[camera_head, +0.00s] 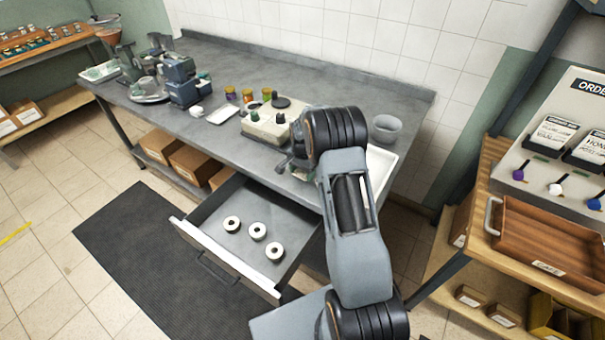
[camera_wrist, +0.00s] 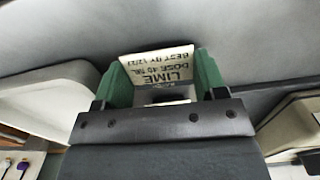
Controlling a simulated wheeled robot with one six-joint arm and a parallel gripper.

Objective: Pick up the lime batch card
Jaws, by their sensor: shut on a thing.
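The lime batch card (camera_wrist: 158,62) is a pale card with dark print reading "LIME", a dose line and a best-by line, upside down in the wrist view. My gripper (camera_wrist: 163,76) has its two green-padded fingers on either side of the card and is shut on it. In the head view my gripper (camera_head: 291,164) is low over the worktop, mostly behind my arm. The card cannot be made out there. Whether the card still touches the worktop, I cannot tell.
The grey worktop (camera_head: 330,85) carries a pale device with knobs (camera_head: 268,128), small jars (camera_head: 247,95), a grey bowl (camera_head: 386,128) and a white tray (camera_head: 384,168). Below, an open drawer (camera_head: 205,250) holds three white rings. A wooden tray (camera_head: 545,235) stands on the right-hand shelf.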

